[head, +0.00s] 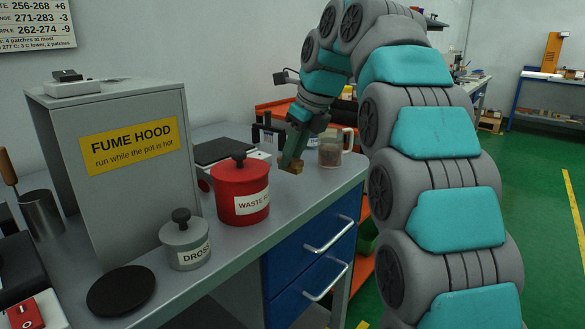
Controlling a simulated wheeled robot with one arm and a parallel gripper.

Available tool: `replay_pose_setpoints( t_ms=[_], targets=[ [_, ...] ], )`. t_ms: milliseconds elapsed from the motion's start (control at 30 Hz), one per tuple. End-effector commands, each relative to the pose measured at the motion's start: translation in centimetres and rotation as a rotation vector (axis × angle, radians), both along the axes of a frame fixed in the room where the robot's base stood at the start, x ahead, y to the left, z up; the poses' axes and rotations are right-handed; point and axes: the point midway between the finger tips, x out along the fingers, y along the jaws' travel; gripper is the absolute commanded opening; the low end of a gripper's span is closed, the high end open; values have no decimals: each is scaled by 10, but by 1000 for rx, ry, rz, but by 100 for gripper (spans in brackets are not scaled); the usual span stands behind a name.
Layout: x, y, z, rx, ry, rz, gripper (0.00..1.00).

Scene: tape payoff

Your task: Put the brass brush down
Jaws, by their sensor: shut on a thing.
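My gripper (295,153) points down over the grey bench top (309,196) near its right end. It is shut on the brass brush (292,167), a small brown and gold block at the fingertips. Most of the brush is hidden by the fingers. Its lower end is at or just above the bench top; I cannot tell if it touches.
A red waste pot (241,190) stands left of the gripper, and a glass jar (331,150) stands close on its right. A grey dross pot (185,240), a black disc (121,290) and the fume hood (115,165) are further left. Bare bench lies in front of the brush.

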Motion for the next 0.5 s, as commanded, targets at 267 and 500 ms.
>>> replay_pose_setpoints(
  t_ms=[267, 500],
  targets=[
    [-1, 0, -22, -1, 2, -1, 0],
    [-1, 0, -31, -1, 1, -1, 0]
  ],
)
